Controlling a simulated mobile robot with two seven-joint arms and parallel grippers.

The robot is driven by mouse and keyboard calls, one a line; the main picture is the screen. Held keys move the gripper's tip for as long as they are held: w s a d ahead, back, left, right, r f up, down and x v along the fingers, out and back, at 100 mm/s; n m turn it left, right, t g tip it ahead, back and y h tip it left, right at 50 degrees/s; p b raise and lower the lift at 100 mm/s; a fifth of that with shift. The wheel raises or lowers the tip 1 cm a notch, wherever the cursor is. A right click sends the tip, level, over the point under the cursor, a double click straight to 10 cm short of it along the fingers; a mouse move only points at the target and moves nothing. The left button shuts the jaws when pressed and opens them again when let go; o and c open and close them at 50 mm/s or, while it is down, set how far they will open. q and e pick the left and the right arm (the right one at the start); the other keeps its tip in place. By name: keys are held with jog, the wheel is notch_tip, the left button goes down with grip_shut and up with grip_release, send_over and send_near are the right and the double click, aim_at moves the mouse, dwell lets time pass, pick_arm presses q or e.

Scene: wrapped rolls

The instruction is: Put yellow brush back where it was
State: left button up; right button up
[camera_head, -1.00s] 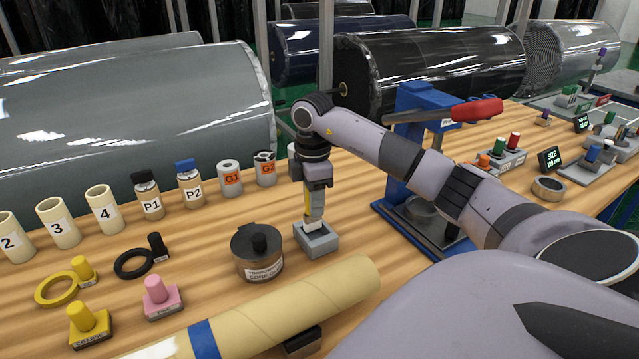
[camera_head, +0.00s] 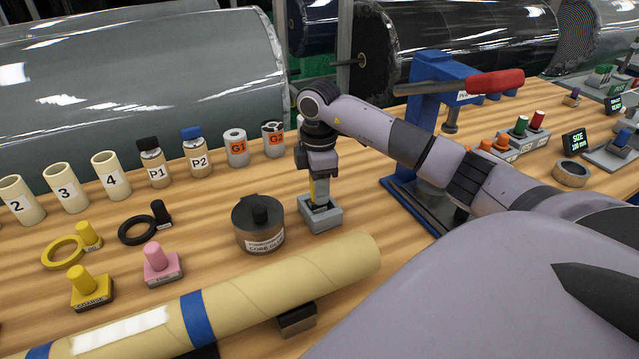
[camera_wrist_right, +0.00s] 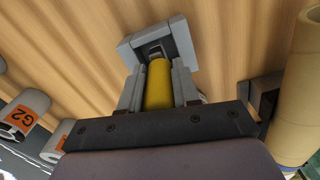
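The yellow brush (camera_head: 320,190) is upright at the grey block-shaped holder (camera_head: 322,217) on the wooden table. Its lower end is inside or right at the holder's dark opening; I cannot tell how deep it sits. My right gripper (camera_head: 320,178) points down from above, with its fingers on both sides of the yellow handle. In the right wrist view, the yellow handle (camera_wrist_right: 159,85) lies between the two fingers (camera_wrist_right: 159,90), which appear to touch it. The holder (camera_wrist_right: 158,45) shows beyond the fingertips. My left gripper is not in view.
A dark round core container (camera_head: 258,226) stands just left of the holder. A long cardboard tube (camera_head: 250,290) lies in front. A blue press (camera_head: 425,125) with a red handle stands to the right. Rolls G1 (camera_head: 236,148) and G2 (camera_head: 273,138) stand behind left.

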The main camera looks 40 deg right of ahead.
jog(key=o, duration=0.4)
jog(key=shift+o, duration=0.2)
jog(key=shift+f+b, duration=0.15)
jog(key=shift+b, duration=0.25)
jog(key=r, duration=0.5)
jog(key=r+b, duration=0.1)
jog(key=r, duration=0.1)
jog(key=shift+s+d+r, duration=0.15)
jog(key=shift+s+r, duration=0.05)
jog(key=shift+s, duration=0.05)
